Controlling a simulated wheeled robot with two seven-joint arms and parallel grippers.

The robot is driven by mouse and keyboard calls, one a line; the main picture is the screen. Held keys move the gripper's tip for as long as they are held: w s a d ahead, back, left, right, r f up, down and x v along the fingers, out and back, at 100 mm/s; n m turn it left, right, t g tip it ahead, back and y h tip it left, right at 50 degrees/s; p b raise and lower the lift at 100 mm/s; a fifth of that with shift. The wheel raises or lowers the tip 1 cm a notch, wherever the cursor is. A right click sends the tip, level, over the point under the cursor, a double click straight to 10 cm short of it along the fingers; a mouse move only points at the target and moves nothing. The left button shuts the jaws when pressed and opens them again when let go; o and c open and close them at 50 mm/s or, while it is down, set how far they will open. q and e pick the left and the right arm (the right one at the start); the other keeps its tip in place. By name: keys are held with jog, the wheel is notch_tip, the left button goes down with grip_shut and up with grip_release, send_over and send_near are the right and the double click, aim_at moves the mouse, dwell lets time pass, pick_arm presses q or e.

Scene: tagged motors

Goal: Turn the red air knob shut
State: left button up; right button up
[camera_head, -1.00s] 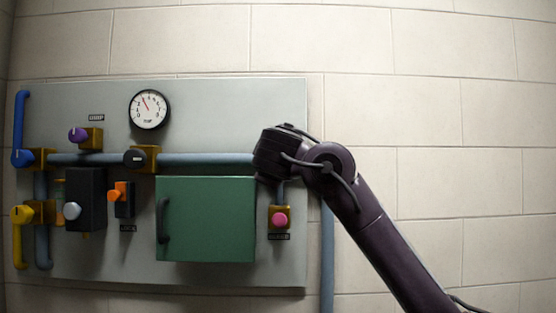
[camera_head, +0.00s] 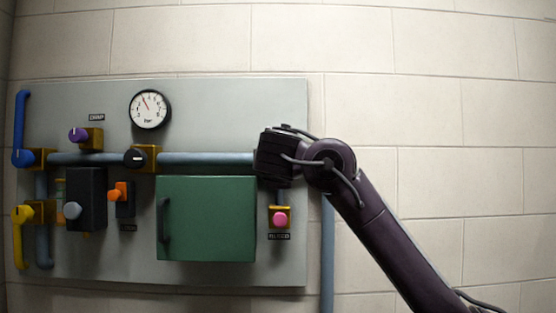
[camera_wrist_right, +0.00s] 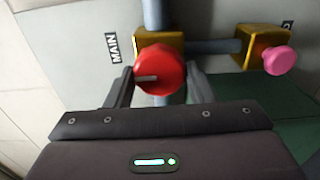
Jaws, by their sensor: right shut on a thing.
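The red air knob (camera_wrist_right: 160,70) is round with a pale pointer line, on a gold valve block (camera_wrist_right: 150,37) beside a MAIN label. In the right wrist view it sits between the fingers of my right gripper (camera_wrist_right: 160,84), which is shut on it. The pointer line runs toward the left finger in that view. In the head view my right gripper (camera_head: 268,155) is against the panel's right side, at the end of the grey-blue pipe. It hides the red knob there. My left gripper is not in view.
A pink knob (camera_head: 280,218) is just below my gripper, and a green cabinet door (camera_head: 206,218) is below left. A gauge (camera_head: 150,109), a black knob (camera_head: 135,158) and a purple knob (camera_head: 78,135) are farther left. The tiled wall at right is clear.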

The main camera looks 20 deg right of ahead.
jog(key=shift+f, duration=0.15)
jog(key=o, duration=1)
jog(key=shift+a, duration=0.1)
jog(key=shift+c, duration=0.2)
jog(key=b+v, duration=0.5)
jog(key=v, duration=0.2)
jog(key=shift+s, duration=0.4)
jog(key=shift+a, duration=0.1)
